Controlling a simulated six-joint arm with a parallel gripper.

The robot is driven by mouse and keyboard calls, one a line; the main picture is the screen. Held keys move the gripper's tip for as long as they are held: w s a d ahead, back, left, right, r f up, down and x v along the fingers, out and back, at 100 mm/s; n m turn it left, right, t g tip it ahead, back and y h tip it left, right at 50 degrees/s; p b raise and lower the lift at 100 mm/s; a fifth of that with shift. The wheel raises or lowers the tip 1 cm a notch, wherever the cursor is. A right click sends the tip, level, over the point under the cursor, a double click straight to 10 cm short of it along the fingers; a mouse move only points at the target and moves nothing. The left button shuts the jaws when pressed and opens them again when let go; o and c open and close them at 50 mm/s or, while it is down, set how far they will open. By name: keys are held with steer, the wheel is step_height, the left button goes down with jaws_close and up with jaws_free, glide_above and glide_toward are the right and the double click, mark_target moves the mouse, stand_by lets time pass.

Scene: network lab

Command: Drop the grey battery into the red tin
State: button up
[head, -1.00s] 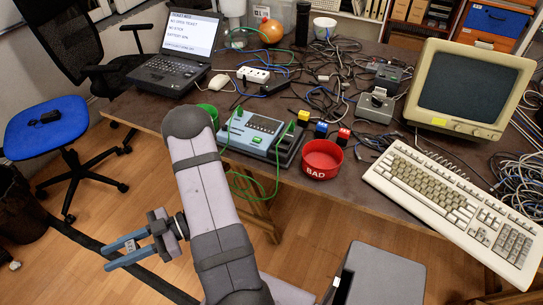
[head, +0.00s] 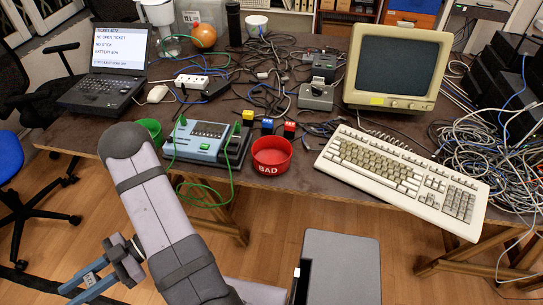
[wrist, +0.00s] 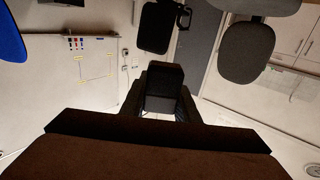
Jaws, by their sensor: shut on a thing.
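The red tin (head: 271,157), marked BAD, stands open near the front edge of the table. My gripper (head: 72,291) is at the lower left of the head view, out over the floor, well away from the tin. Its blue fingers are shut on a small pale grey thing, which I take as the grey battery (head: 90,280); it is mostly hidden between the fingers. In the wrist view, a dark block shape (wrist: 162,80) shows in the middle, too dark to make out clearly.
A green tin (head: 149,130) stands left of a blue-grey device (head: 203,138) with green leads. Small yellow, blue and red blocks lie behind the red tin. A keyboard (head: 400,180) and monitor (head: 398,70) fill the right. Cables clutter the middle and right.

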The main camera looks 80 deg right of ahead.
steer(key=w+d+r+m+t+h+p, duration=0.1)
steer(key=d+r+m+t+h+p, duration=0.35)
steer(key=d, duration=0.55)
steer(key=w+d+r+m+t+h+p, duration=0.25)
steer(key=d+r+h+p, duration=0.35)
steer(key=d, duration=0.5)
steer(key=s+d+r+m+g+h+p, duration=0.1)
steer(key=s+d+r+m+h, duration=0.35)
steer(key=d, duration=0.75)
steer(key=s+d+r+m+g+h+p, duration=0.1)
steer(key=d+r+m+g+h+p, duration=0.1)
steer(key=d+m+h, duration=0.65)
steer(key=s+d+r+m+g+h, duration=0.2)
steer(key=s+d+m+g+h, duration=0.4)
steer(key=s+d+g+h, duration=0.7)
steer(key=s+f+m+g+y, duration=0.2)
steer(key=s+m+g+y, duration=0.5)
steer(key=s, duration=1.4)
steer(key=m+g, duration=0.3)
steer(key=g, duration=0.2)
steer(key=shift+s+f, duration=0.35)
steer(key=shift+s, duration=0.05)
